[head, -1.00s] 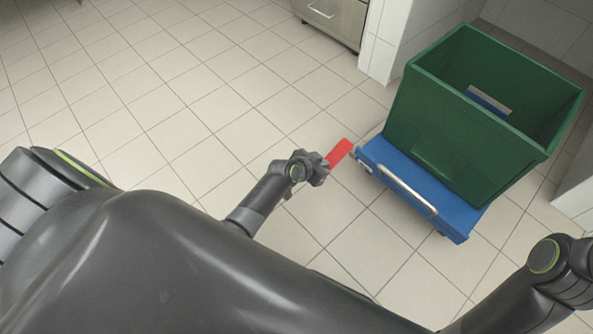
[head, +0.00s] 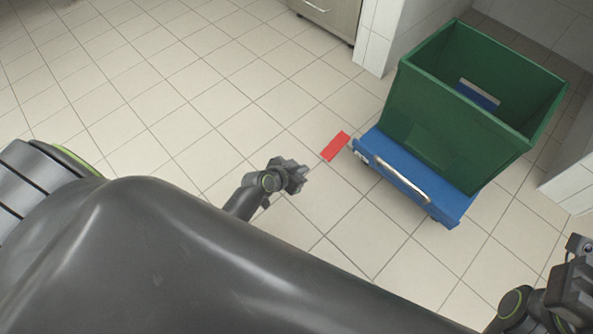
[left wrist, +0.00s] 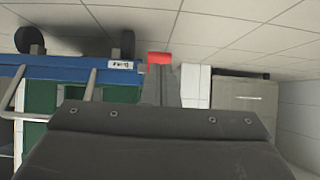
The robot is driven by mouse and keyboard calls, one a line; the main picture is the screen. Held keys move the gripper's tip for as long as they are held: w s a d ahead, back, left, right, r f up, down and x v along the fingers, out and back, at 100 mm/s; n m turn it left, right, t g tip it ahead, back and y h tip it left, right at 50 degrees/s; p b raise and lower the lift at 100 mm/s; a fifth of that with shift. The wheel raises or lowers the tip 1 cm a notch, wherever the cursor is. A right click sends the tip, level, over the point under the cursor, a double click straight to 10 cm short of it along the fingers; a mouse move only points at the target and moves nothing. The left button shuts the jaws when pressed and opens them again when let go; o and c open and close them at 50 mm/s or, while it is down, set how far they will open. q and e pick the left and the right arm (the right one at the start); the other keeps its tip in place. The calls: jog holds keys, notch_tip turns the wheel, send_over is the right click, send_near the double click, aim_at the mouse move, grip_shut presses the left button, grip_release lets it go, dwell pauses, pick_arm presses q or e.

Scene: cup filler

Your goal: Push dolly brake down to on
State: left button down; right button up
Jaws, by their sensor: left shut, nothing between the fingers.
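The blue dolly (head: 378,158) stands on the floor right of centre in the head view, with a pale push handle (head: 405,181) along its near edge. The red brake pedal (head: 336,146) sticks out from its left corner; whether it is up or down I cannot tell. It also shows in the left wrist view (left wrist: 159,58), in front of the grey fingers. My left gripper (head: 303,177) is shut and empty, to the lower left of the pedal and apart from it in the picture. My right arm is at the lower right; its gripper's jaws are unclear.
A green bin (head: 425,125) stands on the dolly. A tiled wall corner (head: 385,45) and a grey cabinet (head: 330,15) are behind. Another tiled wall edge (head: 572,185) is at the right. The tiled floor to the left is clear.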

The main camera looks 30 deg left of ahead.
pick_arm(q)
jog(key=shift+s+a+f, duration=0.1)
jog(key=shift+s+a, duration=0.1)
jog(key=shift+s, duration=0.25)
jog(key=shift+s+a+f, duration=0.1)
jog(key=shift+s+a, duration=0.05)
jog(key=shift+s, duration=0.3)
